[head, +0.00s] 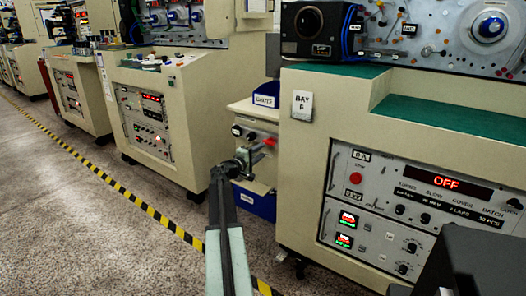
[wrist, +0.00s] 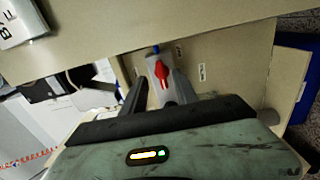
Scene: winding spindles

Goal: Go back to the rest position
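My gripper (head: 240,160) is at the end of my outstretched arm in the head view, in front of a small beige side cabinet. In the wrist view my gripper (wrist: 158,88) shows two dark fingers standing apart, with nothing seen held between them. A red lever (wrist: 162,72) on a grey plate (wrist: 152,62) appears between and beyond the fingertips. Whether the fingers touch it cannot be told. In the head view a red handle (head: 270,141) shows just right of my gripper. Part of the side cabinet's front is hidden behind my gripper and arm.
The large beige machine (head: 296,172), labelled BAY F (head: 302,105), stands close to the right of my arm. A blue bin (head: 254,202) is under the side cabinet. Another machine (head: 190,115) stands left. Open floor (head: 75,205) with yellow-black tape (head: 125,195) lies at left.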

